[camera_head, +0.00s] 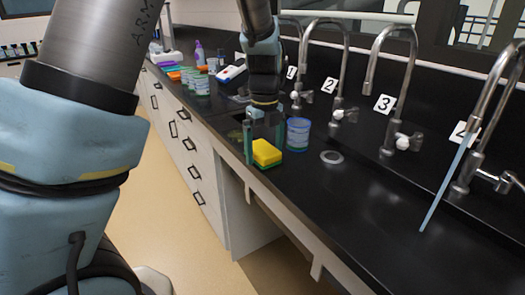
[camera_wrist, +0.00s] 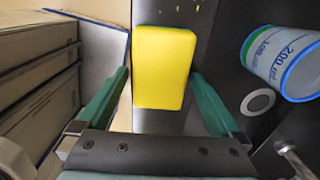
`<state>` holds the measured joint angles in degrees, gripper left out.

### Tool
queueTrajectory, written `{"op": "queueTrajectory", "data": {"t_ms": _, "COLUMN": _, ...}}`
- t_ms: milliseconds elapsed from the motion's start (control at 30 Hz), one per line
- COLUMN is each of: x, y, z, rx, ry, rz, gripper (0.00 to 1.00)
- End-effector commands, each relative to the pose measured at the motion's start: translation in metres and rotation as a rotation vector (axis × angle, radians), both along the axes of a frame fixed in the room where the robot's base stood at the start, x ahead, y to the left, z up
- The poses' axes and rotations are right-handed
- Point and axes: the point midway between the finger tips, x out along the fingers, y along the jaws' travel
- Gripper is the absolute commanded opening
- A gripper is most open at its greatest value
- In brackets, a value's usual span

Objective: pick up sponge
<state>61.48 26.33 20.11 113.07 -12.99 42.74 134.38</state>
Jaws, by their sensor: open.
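A yellow sponge (camera_head: 266,152) with a green underside lies on the black counter close to its front edge. In the wrist view the sponge (camera_wrist: 163,66) shows as a yellow block ahead of and between my two green fingers. My gripper (camera_head: 264,143) points down over the sponge in the head view. In the wrist view my gripper (camera_wrist: 160,95) is open, with a finger to either side of the sponge's near end. I cannot tell whether either finger touches it.
A blue-rimmed beaker (camera_head: 298,134) stands right of the sponge; it also shows in the wrist view (camera_wrist: 277,62). Numbered taps (camera_head: 385,103) line the back. A blue rod (camera_head: 447,182) leans at the right.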

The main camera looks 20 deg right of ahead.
Motion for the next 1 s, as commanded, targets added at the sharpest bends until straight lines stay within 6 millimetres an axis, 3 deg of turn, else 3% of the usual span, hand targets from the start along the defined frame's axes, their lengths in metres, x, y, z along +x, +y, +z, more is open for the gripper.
{"op": "queueTrajectory", "data": {"t_ms": 233, "x": 0.0002, "y": 0.0001, "z": -0.0014, "rx": 0.000, "ry": 0.000, "rz": 0.000, "gripper": 0.98}}
{"op": "queueTrajectory", "data": {"t_ms": 867, "x": 0.0003, "y": 0.0002, "z": -0.0010, "rx": 0.000, "ry": 0.000, "rz": 0.000, "gripper": 0.27}}
{"op": "queueTrajectory", "data": {"t_ms": 1000, "x": 0.0003, "y": 0.0002, "z": -0.0010, "rx": 0.000, "ry": 0.000, "rz": 0.000, "gripper": 0.25}}
